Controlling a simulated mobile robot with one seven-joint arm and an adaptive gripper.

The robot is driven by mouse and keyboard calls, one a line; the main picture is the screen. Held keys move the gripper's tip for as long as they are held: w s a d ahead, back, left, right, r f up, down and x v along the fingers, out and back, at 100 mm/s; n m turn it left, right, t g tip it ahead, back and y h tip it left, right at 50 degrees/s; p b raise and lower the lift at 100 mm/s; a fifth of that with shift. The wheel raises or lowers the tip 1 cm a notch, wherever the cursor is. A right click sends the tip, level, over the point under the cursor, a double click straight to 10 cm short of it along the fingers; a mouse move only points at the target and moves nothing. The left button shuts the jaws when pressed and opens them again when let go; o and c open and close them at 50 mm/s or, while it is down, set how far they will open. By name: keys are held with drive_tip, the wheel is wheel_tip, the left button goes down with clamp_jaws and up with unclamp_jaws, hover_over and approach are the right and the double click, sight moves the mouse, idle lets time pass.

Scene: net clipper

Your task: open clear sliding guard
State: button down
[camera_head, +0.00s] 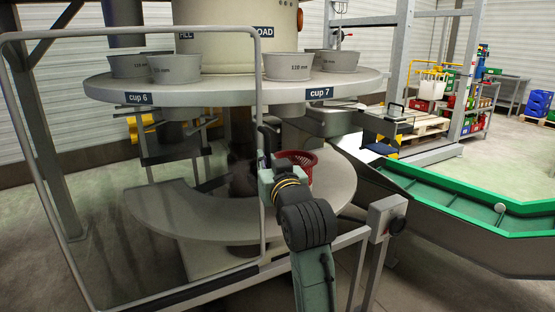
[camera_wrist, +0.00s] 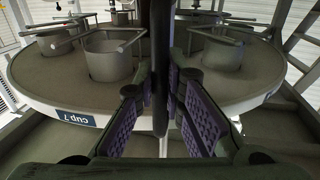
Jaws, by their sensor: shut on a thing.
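The clear sliding guard (camera_head: 258,85) is a see-through panel in a rounded grey frame, standing in front of the left part of the round machine in the head view. My gripper (camera_head: 267,140) is at the guard's right upright, about midway up. In the wrist view a dark upright bar (camera_wrist: 160,60) runs between the purple-padded fingers of my gripper (camera_wrist: 163,88), which are shut on it. It appears to be the guard's upright or handle; the exact grip contact is partly hidden by the fingers.
The round table (camera_head: 225,91) carries several grey cups and labels "cup 6" and "cup 7". A red basket (camera_head: 303,162) is behind my arm, above the lower curved shelf (camera_head: 205,217). A grey post (camera_head: 382,218) and green-edged conveyor (camera_head: 450,205) stand at right.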

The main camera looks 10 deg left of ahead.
drive_tip(key=shift+s+a, duration=0.8)
drive_tip(key=shift+a, duration=0.3)
drive_tip(key=c, duration=1.7)
unclamp_jaws()
drive_tip(key=shift+o, duration=0.2)
drive_tip(key=v, duration=0.7)
drive_tip(key=shift+s, duration=0.2)
drive_tip(key=shift+d, duration=0.15)
